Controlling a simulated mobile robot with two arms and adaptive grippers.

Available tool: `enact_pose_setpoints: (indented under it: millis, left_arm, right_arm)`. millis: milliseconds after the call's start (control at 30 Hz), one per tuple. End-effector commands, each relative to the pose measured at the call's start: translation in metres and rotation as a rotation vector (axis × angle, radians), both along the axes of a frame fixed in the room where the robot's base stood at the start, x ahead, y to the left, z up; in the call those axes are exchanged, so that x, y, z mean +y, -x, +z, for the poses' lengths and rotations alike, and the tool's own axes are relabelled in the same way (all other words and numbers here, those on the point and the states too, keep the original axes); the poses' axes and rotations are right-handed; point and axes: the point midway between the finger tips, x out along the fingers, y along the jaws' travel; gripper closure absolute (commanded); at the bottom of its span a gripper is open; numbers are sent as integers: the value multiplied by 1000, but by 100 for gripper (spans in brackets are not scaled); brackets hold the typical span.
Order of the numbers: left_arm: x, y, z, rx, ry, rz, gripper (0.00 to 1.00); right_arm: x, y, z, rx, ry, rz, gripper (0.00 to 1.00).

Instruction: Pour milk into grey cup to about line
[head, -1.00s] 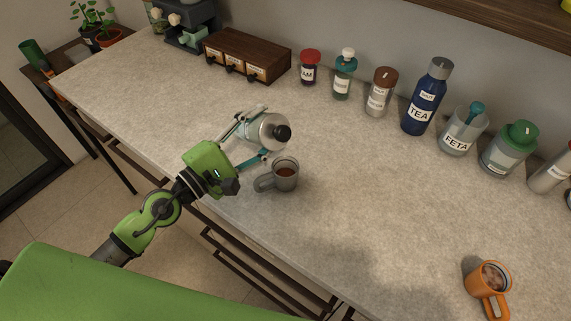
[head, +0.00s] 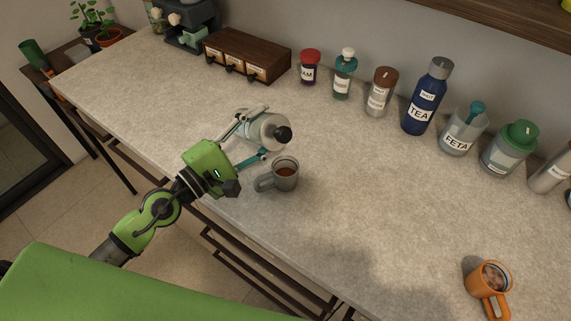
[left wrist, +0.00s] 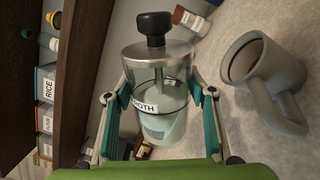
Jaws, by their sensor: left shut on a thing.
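My left gripper (head: 258,132) is shut on a clear jar (head: 266,129) with a steel lid and black knob, tilted with the knob towards the grey cup. In the left wrist view the jar (left wrist: 158,98) holds pale milk-like liquid, and its label reads partly "OTH". The grey cup (head: 285,178) stands upright on the counter just in front and to the right of the jar, with brown liquid inside. The cup (left wrist: 265,75) also shows at the right of the left wrist view. My right gripper is not in view.
Jars and bottles, including a blue TEA bottle (head: 424,100) and a FETA jar (head: 461,132), line the wall. A wooden drawer box (head: 246,55) stands behind. An orange mug (head: 487,285) is at the lower right. The counter middle is clear.

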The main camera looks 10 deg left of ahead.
Motion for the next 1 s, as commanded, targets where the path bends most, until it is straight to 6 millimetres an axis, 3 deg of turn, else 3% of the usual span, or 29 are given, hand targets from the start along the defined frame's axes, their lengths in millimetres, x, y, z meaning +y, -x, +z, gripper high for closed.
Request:
enact_pose_setpoints:
  millis: [1000]
  left_arm:
    - [-1,0,-1,-38,-49,1,86]
  right_arm:
    - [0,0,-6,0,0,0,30]
